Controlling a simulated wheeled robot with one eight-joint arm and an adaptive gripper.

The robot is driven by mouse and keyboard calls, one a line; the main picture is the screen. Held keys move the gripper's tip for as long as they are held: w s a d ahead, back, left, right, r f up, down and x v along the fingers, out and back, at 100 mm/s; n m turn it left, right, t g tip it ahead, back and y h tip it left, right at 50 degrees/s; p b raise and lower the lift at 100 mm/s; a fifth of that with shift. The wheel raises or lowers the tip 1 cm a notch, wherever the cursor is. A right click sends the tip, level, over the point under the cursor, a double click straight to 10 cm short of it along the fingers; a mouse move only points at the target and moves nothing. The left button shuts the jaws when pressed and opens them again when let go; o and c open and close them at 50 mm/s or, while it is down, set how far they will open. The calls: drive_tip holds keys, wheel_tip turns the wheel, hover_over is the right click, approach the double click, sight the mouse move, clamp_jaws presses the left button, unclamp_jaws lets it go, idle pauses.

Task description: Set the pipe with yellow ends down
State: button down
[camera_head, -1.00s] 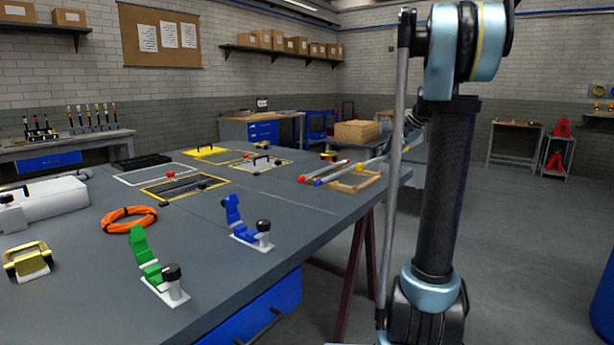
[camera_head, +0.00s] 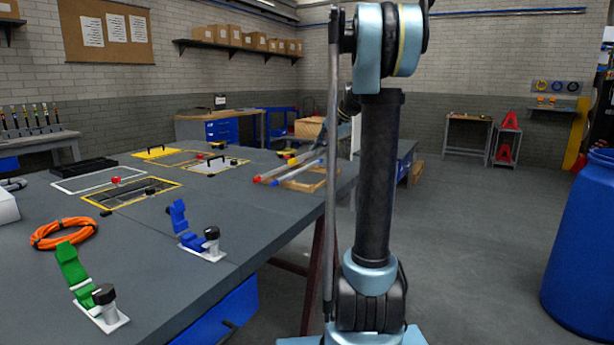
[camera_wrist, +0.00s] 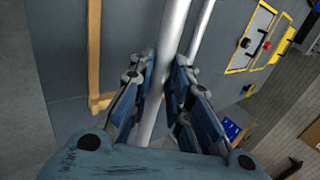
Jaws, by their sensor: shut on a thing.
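In the wrist view my gripper (camera_wrist: 166,75) is shut on a long grey pipe (camera_wrist: 174,25), whose ends are out of frame. In the head view a pipe with a yellow end (camera_head: 292,161) shows beside the arm, at the wooden rack (camera_head: 318,184); it appears to be the held one. Its far end and my fingertips are hidden behind my arm. I cannot tell whether the pipe touches the rack. A pipe with a red end (camera_head: 258,179) and one with a blue end (camera_head: 275,182) lie at the rack, to the left.
A second pipe (camera_wrist: 203,25) runs close beside the held one in the wrist view. A blue clamp (camera_head: 181,217), a green clamp (camera_head: 73,264) and an orange cable coil (camera_head: 62,233) sit on the bench. A blue barrel (camera_head: 580,255) stands right; floor between is clear.

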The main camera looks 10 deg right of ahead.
wheel_tip(320, 180, down, 9)
drive_tip(key=shift+f, duration=0.15)
idle(0.4)
drive_tip(key=c, duration=1.5)
unclamp_jaws()
